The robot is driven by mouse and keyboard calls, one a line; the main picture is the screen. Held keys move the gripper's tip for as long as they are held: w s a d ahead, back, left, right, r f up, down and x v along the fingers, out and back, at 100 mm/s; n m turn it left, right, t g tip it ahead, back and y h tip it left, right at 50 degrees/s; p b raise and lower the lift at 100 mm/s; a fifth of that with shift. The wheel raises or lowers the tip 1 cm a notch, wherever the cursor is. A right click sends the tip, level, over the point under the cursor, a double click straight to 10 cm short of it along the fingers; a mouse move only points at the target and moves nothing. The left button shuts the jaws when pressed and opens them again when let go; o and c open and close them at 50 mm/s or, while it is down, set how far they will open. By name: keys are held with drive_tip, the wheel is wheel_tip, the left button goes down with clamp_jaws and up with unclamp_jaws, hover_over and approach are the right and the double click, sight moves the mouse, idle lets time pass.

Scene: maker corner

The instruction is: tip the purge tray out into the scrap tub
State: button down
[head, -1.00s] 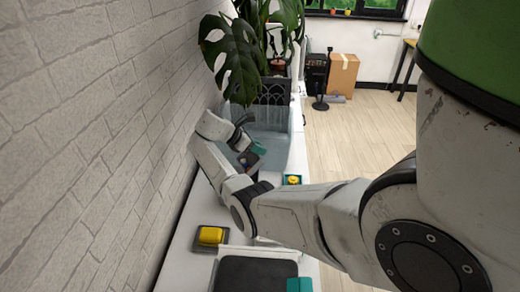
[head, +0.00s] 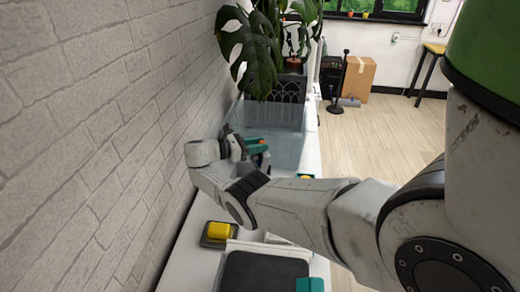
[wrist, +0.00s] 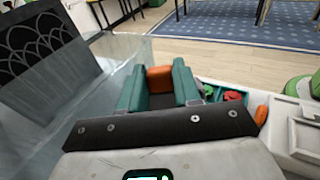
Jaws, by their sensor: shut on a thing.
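My gripper (head: 258,148) has teal fingers and stands at the near side of the translucent scrap tub (head: 285,148). In the wrist view, my gripper (wrist: 160,88) is shut on an orange piece (wrist: 159,78), seemingly part of the purge tray. The rest of the tray is hidden, so I cannot tell its tilt or what it holds. The tub's clear wall (wrist: 95,85) fills the left of the wrist view, beside the fingers. I cannot tell whether the tray is over the tub's rim.
A dark panel with arches (head: 275,88) and a large-leaved plant (head: 258,50) stand at the tub's far end. A brick wall (head: 100,140) runs close on the left. A yellow block on a dark base (head: 217,231) is nearer. Open floor (head: 385,140) lies right.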

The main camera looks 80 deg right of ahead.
drive_tip(key=shift+w+a+f+g+b, duration=0.2)
drive_tip(key=shift+w+g+b, duration=0.15)
drive_tip(key=shift+b, duration=0.55)
drive_tip(key=w+g+h+b, duration=0.1)
drive_tip(key=b, duration=0.2)
drive_tip(key=w+a+g+h+b, duration=0.1)
drive_tip(key=g+b, duration=0.1)
drive_tip(key=b, duration=0.1)
drive_tip(key=w+a+f+g+h+b, duration=0.1)
drive_tip(key=g+b, duration=0.1)
drive_tip(key=b, duration=0.2)
drive_tip(key=shift+w+a+h, duration=0.2)
drive_tip(key=shift+a+h, duration=0.05)
drive_tip(key=shift+h, duration=0.15)
drive_tip(key=shift+w+r, duration=0.1)
idle(0.7)
